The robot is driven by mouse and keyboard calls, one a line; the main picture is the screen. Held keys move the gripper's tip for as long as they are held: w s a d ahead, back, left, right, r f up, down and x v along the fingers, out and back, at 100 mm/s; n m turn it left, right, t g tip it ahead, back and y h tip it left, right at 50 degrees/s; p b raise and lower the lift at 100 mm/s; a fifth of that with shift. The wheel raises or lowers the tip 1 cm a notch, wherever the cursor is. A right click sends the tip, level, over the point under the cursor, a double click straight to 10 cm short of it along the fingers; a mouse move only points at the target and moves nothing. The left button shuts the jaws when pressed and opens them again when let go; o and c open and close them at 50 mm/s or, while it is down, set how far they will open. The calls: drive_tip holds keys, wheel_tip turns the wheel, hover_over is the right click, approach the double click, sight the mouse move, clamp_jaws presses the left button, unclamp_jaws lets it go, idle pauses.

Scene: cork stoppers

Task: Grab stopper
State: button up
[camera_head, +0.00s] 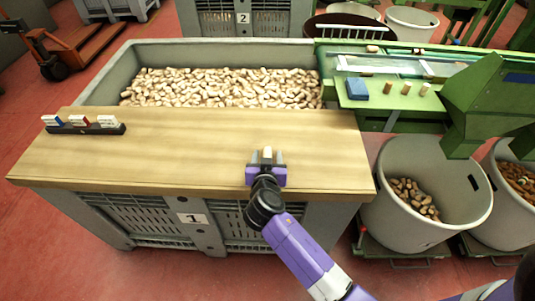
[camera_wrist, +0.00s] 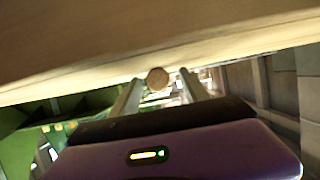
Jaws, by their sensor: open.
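A pale cork stopper (camera_head: 267,151) is at the right front part of the wooden board (camera_head: 150,150). In the wrist view its round brown end (camera_wrist: 157,79) shows between my two fingertips, close to the board's surface (camera_wrist: 120,40). My gripper (camera_head: 267,157) is open, with one finger on each side of the stopper. Small gaps seem to show beside the stopper in the wrist view. I cannot tell whether a finger touches it. The gripper body hides part of the stopper's lower side in the head view.
The board lies across a grey crate (camera_head: 110,72) full of corks (camera_head: 220,88). A black holder (camera_head: 84,129) with small blocks stands at the board's left. A green machine (camera_head: 385,98) carries a blue block (camera_head: 357,89) and several stoppers. A grey bin (camera_head: 385,222) stands at right.

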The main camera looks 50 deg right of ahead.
clamp_jaws()
drive_tip(key=shift+r, duration=0.1)
